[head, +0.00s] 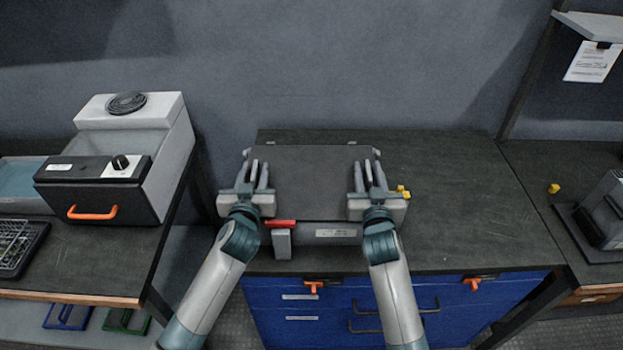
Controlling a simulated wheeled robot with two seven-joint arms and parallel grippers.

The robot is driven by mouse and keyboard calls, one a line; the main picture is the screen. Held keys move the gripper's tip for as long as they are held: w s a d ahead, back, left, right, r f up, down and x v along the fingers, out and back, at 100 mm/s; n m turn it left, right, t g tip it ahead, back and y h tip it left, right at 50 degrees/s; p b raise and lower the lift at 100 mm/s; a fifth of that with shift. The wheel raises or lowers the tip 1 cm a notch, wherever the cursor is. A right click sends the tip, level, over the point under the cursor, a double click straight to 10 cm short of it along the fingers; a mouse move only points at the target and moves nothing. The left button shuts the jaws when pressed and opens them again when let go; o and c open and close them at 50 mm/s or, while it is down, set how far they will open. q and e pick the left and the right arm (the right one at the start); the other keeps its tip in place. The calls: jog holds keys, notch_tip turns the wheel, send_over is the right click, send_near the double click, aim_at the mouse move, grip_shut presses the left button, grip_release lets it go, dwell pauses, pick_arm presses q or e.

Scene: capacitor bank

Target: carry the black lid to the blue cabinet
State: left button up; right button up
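The black lid (310,180) is a flat, dark rectangular panel between my two grippers. It appears to lie level on top of a grey box (335,233), above the worktop of the blue cabinet (330,326). My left gripper (257,176) is at the lid's left edge and my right gripper (367,177) is at its right edge. The fingers of both point away from me along the sides. Whether they are closed on the edges cannot be made out. The lid's underside is hidden.
A red-handled latch (281,223) is at the box's front left. Small yellow parts (403,191) sit right of my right gripper. The worktop's right part (470,200) is clear. A grey machine with a black drawer (95,185) stands on the left bench.

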pick_arm(q)
grip_shut()
pick_arm(e)
grip_shut()
pick_arm(q)
jog(key=shift+r, duration=0.2)
pick_arm(e)
jog(key=shift+r, duration=0.2)
